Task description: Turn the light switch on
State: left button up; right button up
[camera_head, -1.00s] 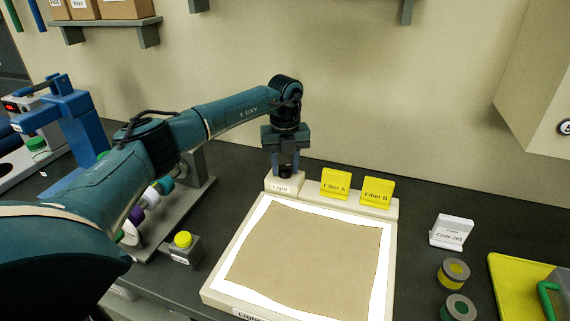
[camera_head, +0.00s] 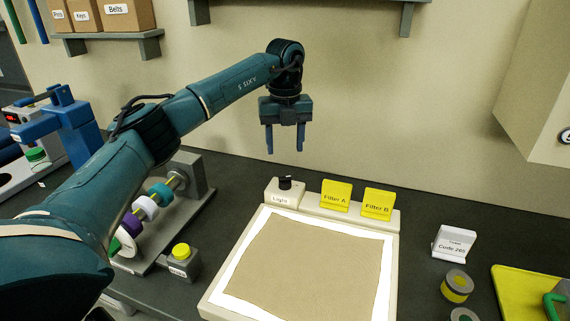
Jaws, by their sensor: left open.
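The light switch is a small black knob (camera_head: 285,183) on a cream block labelled "Light" (camera_head: 281,198). The block stands at the back left corner of a light box (camera_head: 391,270). The box's top shows a bright white border around a tan sheet (camera_head: 310,262). My left gripper (camera_head: 285,150) points straight down, open and empty, above the knob and clear of it. The knob is fully in view. My right gripper is not in view.
Two yellow tabs, Filter A (camera_head: 336,195) and Filter B (camera_head: 378,204), stand right of the switch. A yellow-buttoned box (camera_head: 181,262) and a spindle with coloured discs (camera_head: 148,207) are at left. A "Code 265" sign (camera_head: 453,243) stands at right. A shelf (camera_head: 105,40) hangs above.

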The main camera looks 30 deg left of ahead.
pick_arm(q)
notch_tip(320, 180, up, 4)
jog(key=shift+f, duration=0.25)
dwell(0.5)
